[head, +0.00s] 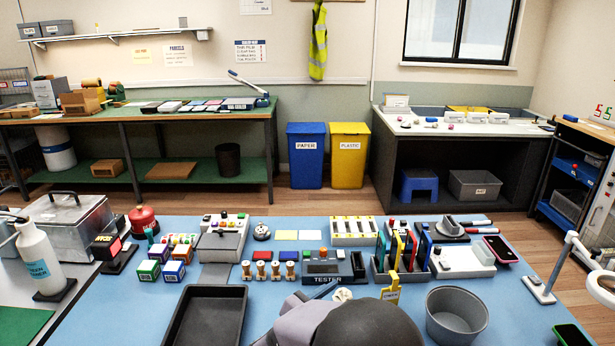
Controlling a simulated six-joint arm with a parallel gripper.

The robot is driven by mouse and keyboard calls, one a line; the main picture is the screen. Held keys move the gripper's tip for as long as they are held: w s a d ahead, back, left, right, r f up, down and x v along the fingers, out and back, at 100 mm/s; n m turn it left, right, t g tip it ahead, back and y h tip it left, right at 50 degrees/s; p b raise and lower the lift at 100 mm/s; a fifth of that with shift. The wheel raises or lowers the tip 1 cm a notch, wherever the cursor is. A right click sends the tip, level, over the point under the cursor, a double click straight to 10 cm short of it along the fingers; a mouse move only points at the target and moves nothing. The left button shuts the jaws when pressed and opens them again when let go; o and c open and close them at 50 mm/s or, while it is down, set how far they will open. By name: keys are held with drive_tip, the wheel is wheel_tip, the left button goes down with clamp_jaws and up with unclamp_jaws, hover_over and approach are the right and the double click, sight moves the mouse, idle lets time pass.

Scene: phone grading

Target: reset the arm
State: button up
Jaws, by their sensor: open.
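Part of my own arm, a light grey link and a rounded black joint (368,325), shows at the bottom centre in the head view, low over the near edge of the blue table (270,312). I cannot make out my gripper's fingers; they are out of the frame or hidden by the arm. Nothing can be seen held. The arm covers part of the table's near middle, between a black tray (207,325) and a round grey bin (456,314).
A tester (328,268), a rack of upright phones (402,248) and small coloured boxes (160,262) stand beyond the arm. A yellow tag (391,287) stands close to its right. A phone (500,249) and a white lamp stand (541,288) are at right. Bare blue table lies right of the bin.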

wheel_tip(320, 180, up, 2)
drive_tip(key=w+a+n+y+p, duration=0.2)
drive_tip(key=a+n+y+p, duration=0.15)
drive_tip(key=y, duration=0.25)
drive_tip(key=s+n+g+y+p, duration=0.2)
drive_tip(key=s+n+g+y, duration=0.1)
drive_tip(key=s+n+y, duration=0.15)
drive_tip(key=s+d+n+g+h+p, duration=0.1)
drive_tip(key=s+d+g, duration=0.3)
drive_tip(key=s, duration=0.7)
drive_tip(key=s+d+f+n+g+p, duration=0.1)
drive_tip(key=s+d+g+p, duration=0.2)
drive_tip(key=s, duration=0.9)
drive_tip(key=d+g, duration=0.1)
drive_tip(key=d, duration=0.2)
drive_tip(key=shift+s+d+g+h, duration=0.2)
drive_tip(key=shift+s+g+h, duration=0.1)
drive_tip(key=shift+h, duration=0.05)
